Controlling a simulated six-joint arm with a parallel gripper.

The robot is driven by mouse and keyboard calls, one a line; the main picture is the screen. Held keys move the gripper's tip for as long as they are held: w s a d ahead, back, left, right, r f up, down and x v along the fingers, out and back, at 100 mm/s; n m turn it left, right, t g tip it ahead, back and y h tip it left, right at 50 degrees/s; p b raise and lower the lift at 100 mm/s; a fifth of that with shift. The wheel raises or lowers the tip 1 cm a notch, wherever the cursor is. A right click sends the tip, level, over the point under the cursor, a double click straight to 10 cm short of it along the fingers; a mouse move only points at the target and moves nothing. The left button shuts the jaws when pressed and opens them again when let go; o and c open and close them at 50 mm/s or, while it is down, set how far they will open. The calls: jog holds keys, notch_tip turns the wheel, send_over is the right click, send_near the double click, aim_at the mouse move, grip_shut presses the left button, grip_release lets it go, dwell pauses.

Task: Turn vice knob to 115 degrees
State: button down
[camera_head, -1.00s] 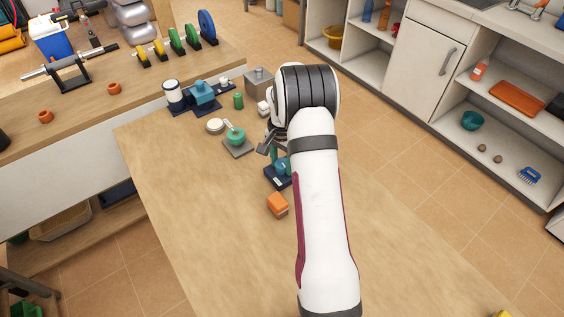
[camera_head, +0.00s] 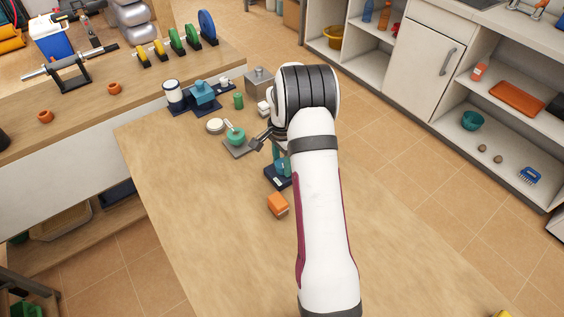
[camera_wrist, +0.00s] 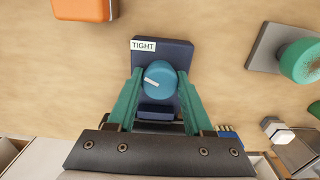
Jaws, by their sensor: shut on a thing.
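The vice knob (camera_wrist: 160,78) is round and blue, with a white pointer mark toward its left side. It sits on a dark navy base (camera_wrist: 172,48) with a white "TIGHT" label at its upper left corner. My gripper (camera_wrist: 161,76) has two teal fingers, one on each side of the knob, shut on it. In the head view, the navy base (camera_head: 274,178) stands on the table under my wrist.
An orange block (camera_head: 278,204) lies just in front of the base. A grey plate (camera_head: 239,148) with a green round piece (camera_head: 236,135) is behind to the left. A navy stand with a blue part (camera_head: 203,92) is farther back. The near wooden table (camera_head: 220,210) is clear.

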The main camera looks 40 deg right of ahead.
jog(key=c, duration=0.6)
grip_release()
notch_tip(320, 180, up, 16)
jog(key=shift+f, duration=0.1)
